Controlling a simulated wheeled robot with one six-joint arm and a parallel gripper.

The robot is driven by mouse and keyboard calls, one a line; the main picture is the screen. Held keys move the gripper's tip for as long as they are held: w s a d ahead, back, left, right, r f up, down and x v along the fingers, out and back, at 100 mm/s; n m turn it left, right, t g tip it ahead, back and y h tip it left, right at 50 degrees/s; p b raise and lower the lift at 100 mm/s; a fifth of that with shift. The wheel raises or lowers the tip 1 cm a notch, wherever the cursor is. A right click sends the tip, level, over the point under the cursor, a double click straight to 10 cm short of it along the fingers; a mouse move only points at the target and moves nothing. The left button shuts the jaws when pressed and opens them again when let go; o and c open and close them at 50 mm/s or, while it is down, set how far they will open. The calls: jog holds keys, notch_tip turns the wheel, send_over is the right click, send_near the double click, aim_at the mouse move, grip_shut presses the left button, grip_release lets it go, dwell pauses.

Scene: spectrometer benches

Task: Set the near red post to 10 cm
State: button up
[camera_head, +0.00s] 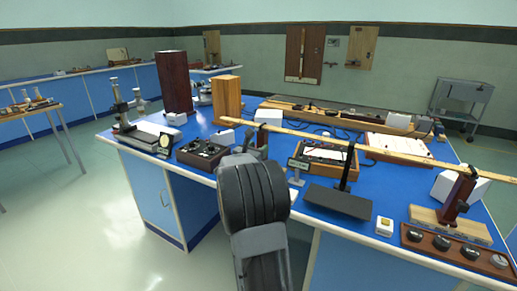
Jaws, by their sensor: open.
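A dark red post (458,197) stands upright at the right end of the blue bench, on a light wooden base (450,225). A black knob or clamp is on its side. A long wooden rule (420,160) passes at the post's top; its scale marks are too small to read. My gripper (256,141) is over the bench's front left part, well left of the post and apart from it. Its jaws are small and partly hidden behind my black wrist. It looks empty.
Between my gripper and the post stand a black upright on a dark plate (338,202), a small sign (298,165) and a white-and-yellow box (384,226). A tray of black knobs (455,246) lies in front of the post. A white block (457,186) is behind it.

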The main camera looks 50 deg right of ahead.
jog(key=shift+w+d, duration=0.1)
jog(key=shift+d, duration=0.25)
